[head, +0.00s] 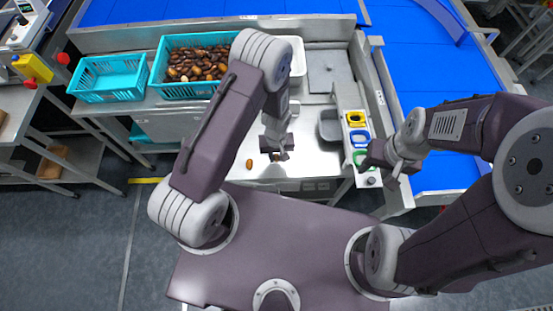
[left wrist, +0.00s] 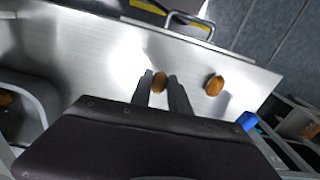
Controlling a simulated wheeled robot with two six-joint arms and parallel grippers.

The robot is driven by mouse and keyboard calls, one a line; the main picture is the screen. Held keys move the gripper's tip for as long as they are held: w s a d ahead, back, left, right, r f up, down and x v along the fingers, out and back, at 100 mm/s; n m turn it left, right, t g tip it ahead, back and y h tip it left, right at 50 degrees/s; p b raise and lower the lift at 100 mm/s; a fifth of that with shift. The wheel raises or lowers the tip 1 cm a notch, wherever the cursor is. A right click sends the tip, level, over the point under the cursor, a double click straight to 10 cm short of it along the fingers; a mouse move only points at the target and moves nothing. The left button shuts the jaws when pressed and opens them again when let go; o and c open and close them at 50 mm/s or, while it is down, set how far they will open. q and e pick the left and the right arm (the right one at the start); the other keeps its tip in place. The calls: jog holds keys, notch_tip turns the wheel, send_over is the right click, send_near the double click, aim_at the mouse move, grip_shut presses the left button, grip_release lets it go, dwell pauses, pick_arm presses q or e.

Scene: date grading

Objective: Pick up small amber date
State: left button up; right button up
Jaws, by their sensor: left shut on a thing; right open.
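My left gripper (head: 281,156) is low over the steel table. In the left wrist view its two fingers (left wrist: 161,88) are shut on a small amber date (left wrist: 159,82), which is partly hidden between them. I cannot tell whether this date still touches the table. A second amber-brown date (left wrist: 214,85) lies apart on the bare steel beside the fingers; it also shows in the head view (head: 249,163). My right gripper (head: 391,180) is open and empty near the chute rack on the right.
A teal crate full of dark dates (head: 160,82) and an empty teal crate (head: 98,91) stand at the back left. A grey tray (head: 330,126) sits right of my left gripper. A rack with yellow, blue and green rings (head: 357,136) stands farther right, beside blue conveyors (head: 432,60).

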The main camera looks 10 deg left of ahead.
pick_arm(q)
jog(key=w+d+r+b, duration=0.2)
jog(key=d+r, duration=0.6)
jog(key=d, duration=0.3)
jog(key=shift+d, duration=0.25)
